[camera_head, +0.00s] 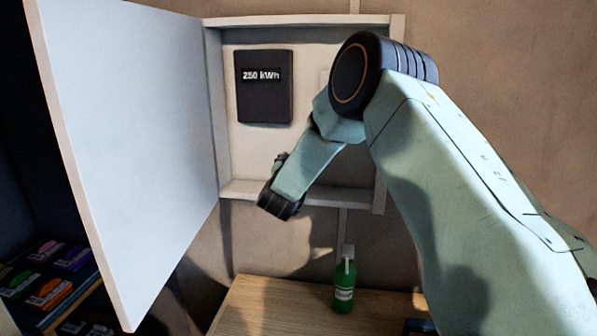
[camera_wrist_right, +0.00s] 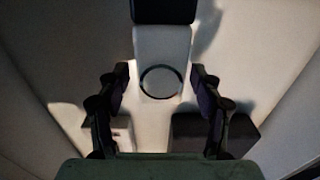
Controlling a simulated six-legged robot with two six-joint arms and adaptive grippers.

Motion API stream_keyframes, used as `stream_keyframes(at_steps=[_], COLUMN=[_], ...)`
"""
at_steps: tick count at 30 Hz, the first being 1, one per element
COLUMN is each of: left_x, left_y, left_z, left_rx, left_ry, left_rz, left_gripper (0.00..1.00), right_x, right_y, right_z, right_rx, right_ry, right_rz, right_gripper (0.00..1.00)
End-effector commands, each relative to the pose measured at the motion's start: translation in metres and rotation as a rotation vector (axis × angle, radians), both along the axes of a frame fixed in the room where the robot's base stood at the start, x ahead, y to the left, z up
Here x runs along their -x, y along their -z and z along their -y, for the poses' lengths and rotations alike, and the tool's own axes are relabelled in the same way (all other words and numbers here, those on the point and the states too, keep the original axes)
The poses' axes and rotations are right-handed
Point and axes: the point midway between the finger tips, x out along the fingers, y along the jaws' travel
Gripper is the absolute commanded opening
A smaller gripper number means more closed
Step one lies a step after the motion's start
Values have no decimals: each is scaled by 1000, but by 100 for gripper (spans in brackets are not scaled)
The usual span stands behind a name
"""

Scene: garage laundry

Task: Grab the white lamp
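No white lamp can be made out for certain in the head view. In the right wrist view, a pale upright body (camera_wrist_right: 161,45) with a dark ring and a dark top shows between the fingers; I cannot tell whether it is the lamp or whether anything touches it. My right gripper (camera_wrist_right: 160,74) is open, its two fingers spread left and right of that body. In the head view my right arm comes from the right and bends down in front of the open wall cabinet (camera_head: 215,105); its fingers cannot be made out there. My left gripper is out of view.
The cabinet's white door (camera_head: 135,140) stands open on the left. A dark meter (camera_head: 264,87) reading "250 kWh" is inside. A green bottle (camera_head: 344,284) stands on the wooden table (camera_head: 270,305) below. Coloured items (camera_head: 50,292) sit on a shelf at lower left.

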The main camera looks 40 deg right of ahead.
Motion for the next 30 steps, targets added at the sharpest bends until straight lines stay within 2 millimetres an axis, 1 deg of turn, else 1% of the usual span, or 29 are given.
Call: stream_keyframes(at_steps=[1,2,21,30], left_x=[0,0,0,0], left_y=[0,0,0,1], left_z=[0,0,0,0], left_rx=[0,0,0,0], left_ry=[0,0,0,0], left_rz=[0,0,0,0], left_gripper=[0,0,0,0], right_x=[0,0,0,0], right_y=[0,0,0,-2], right_z=[1,1,0,0], right_rx=[0,0,0,1], right_ry=[1,1,1,1], right_rz=[0,0,0,2], right_gripper=[60,58,3,3])
